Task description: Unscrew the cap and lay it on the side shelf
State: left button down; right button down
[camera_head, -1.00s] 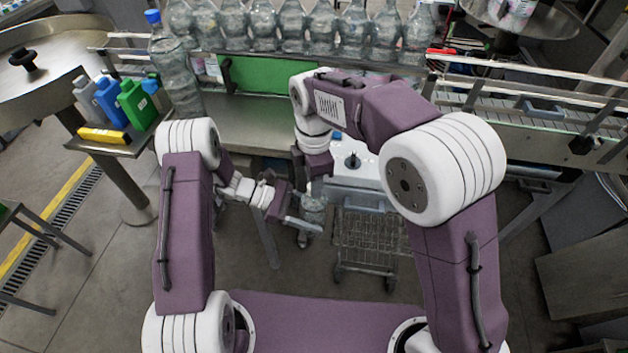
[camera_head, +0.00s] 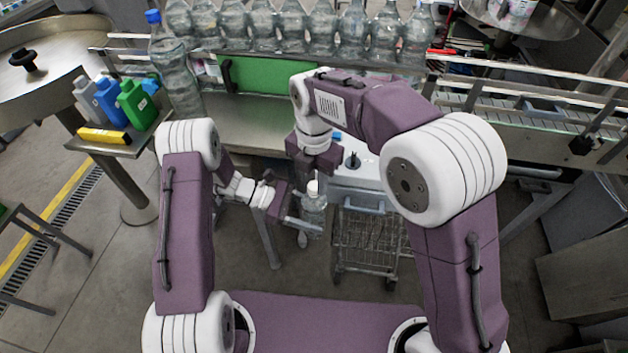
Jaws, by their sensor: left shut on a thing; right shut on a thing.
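My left gripper (camera_head: 298,218) is shut on a clear bottle (camera_head: 314,212), which stands upright in front of my body. My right gripper (camera_head: 316,172) points down just above the bottle. The bottle's whitish top (camera_head: 313,187) shows below the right jaws, with a small gap between them. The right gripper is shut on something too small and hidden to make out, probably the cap. A small steel side shelf (camera_head: 77,144) at the left holds several coloured jugs (camera_head: 137,105) and a yellow box (camera_head: 103,135).
A conveyor with a row of clear bottles (camera_head: 292,25) runs along the back; a blue-capped bottle (camera_head: 172,60) stands at its left end. A white-topped unit (camera_head: 357,178) and a wire cart (camera_head: 365,238) stand right of the held bottle.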

jog(key=shift+r, duration=0.15)
jog(key=shift+r, duration=0.95)
pick_arm(q)
jog(key=shift+r, duration=0.1)
pick_arm(e)
jog(key=shift+r, duration=2)
jog(key=shift+d, duration=0.1)
